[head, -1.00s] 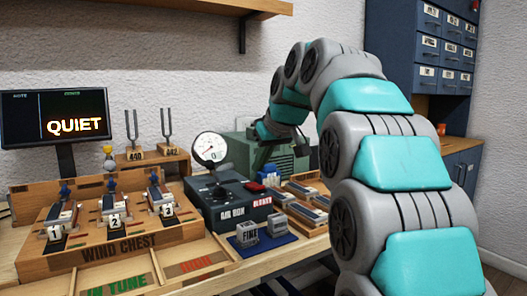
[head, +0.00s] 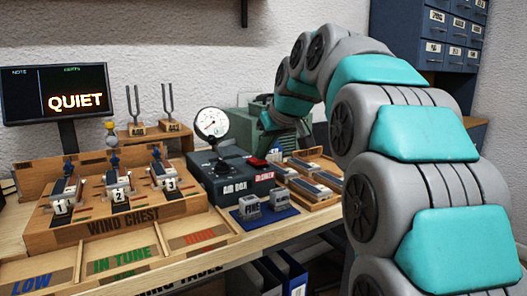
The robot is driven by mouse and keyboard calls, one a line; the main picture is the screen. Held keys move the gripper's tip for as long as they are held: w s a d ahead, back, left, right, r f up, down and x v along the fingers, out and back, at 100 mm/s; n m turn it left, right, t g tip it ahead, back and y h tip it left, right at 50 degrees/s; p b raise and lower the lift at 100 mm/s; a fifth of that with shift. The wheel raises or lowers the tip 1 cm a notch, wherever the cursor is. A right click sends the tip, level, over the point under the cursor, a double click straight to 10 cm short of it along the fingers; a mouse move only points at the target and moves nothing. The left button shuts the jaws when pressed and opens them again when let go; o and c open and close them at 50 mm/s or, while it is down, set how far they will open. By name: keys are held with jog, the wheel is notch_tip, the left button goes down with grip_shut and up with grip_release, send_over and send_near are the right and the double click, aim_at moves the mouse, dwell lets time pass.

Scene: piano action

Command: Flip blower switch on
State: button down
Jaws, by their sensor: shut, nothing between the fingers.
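The dark air box (head: 208,176) stands on the bench at mid picture, with a round white gauge (head: 212,123) above it. A red switch (head: 257,161) sits on the box's right part, above a red label reading BLOWER (head: 265,176). The switch's position is too small to tell. My arm comes in from the right and reaches back over the bench; its far teal link ends above and right of the switch, in front of the green machine. My gripper cannot be made out; it is hidden behind or beyond the arm.
The wind chest (head: 130,222) with several numbered parts stands left of the air box. A blue mat (head: 285,212) with small metal blocks lies in front. A wooden tray (head: 318,200) is to the right, a green machine (head: 300,148) behind. The screen (head: 55,92) reads QUIET.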

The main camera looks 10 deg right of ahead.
jog(key=shift+s+f+b, duration=0.1)
jog(key=shift+f+b, duration=0.5)
jog(key=shift+b, duration=0.05)
jog(key=shift+s+r+t, duration=0.1)
jog(key=shift+r+t, duration=0.05)
jog(key=shift+t, duration=0.15)
jog(key=shift+r, duration=0.1)
jog(key=shift+r+p, duration=0.55)
jog(key=shift+r, duration=0.35)
